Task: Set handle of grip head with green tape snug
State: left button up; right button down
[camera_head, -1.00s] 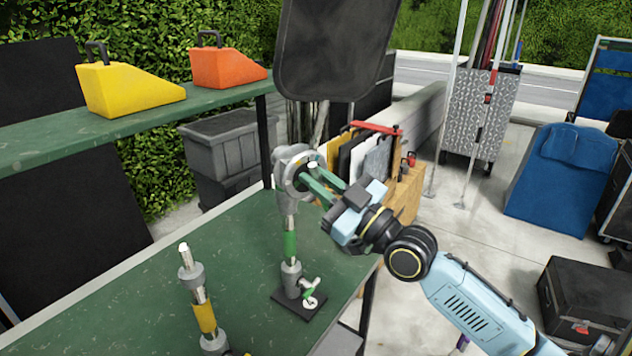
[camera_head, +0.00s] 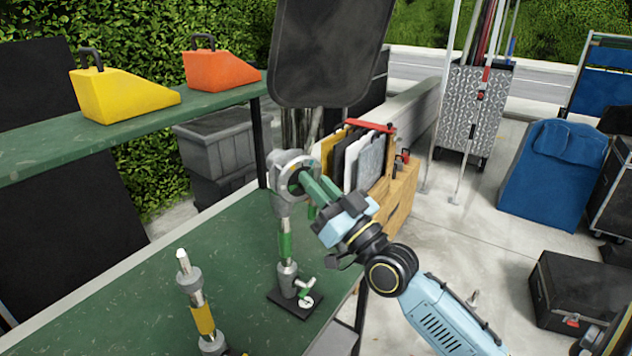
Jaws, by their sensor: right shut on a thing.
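The grip head (camera_head: 291,173), a grey round head, sits atop an upright stand (camera_head: 286,243) with a band of green tape around its post. The stand rises from a dark square base on the green table. My right gripper (camera_head: 309,182), with green fingers, reaches in from the right and is shut on the grip head's handle at the head's right side. The fingers hide most of the handle, and I cannot tell how tight it sits. My left gripper is not in view.
A second stand with yellow tape (camera_head: 204,319) stands at the front left of the table (camera_head: 150,300). A small handle with green (camera_head: 304,292) is low on the green-taped stand. A dark panel (camera_head: 330,50) hangs behind. Yellow (camera_head: 120,95) and orange (camera_head: 220,70) wedges sit on the shelf.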

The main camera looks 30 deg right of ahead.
jog(key=c, duration=1.4)
grip_release()
jog(key=shift+c, duration=0.2)
jog(key=b+v, duration=0.4)
jog(key=v, duration=0.9)
jog(key=shift+s, duration=0.2)
